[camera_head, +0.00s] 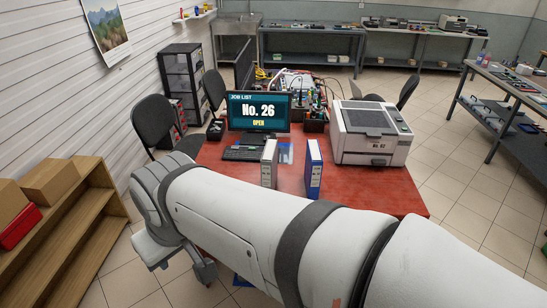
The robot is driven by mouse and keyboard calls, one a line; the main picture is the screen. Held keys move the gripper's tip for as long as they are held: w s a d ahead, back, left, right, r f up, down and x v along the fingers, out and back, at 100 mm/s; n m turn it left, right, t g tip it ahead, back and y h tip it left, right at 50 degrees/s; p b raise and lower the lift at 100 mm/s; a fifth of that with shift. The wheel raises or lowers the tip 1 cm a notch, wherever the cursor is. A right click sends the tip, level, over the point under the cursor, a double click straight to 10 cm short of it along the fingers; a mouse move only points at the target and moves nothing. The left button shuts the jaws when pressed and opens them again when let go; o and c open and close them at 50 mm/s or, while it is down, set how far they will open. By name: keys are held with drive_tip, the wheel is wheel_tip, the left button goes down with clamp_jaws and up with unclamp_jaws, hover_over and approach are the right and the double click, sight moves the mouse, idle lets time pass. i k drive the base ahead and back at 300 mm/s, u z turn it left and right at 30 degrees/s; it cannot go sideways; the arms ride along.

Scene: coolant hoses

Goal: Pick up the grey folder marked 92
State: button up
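A pale grey or white folder (269,164) stands upright on the red table (400,191), near the middle of the picture. A blue folder (314,168) with a pale spine label stands upright just to its right, with a gap between them. Any number on either spine is too small to read. My thick white arm crosses the front of the picture and hides the near part of the table and perhaps the folders' lower ends.
A monitor (258,111) reads "JOB LIST No. 26 OPEN", with a keyboard (243,154) before it. A grey printer-like machine (371,132) stands right of the folders. Chairs (155,122) flank the table. A wooden shelf (75,235) stands at left. Open floor lies at right.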

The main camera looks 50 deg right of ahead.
sight(268, 162)
drive_tip(key=z, duration=0.8)
drive_tip(key=i, duration=1.15)
drive_tip(key=z, duration=0.85)
drive_tip(key=k, duration=0.65)
drive_tip(key=z, duration=0.2)
drive_tip(key=i, duration=0.7)
drive_tip(key=u, duration=0.1)
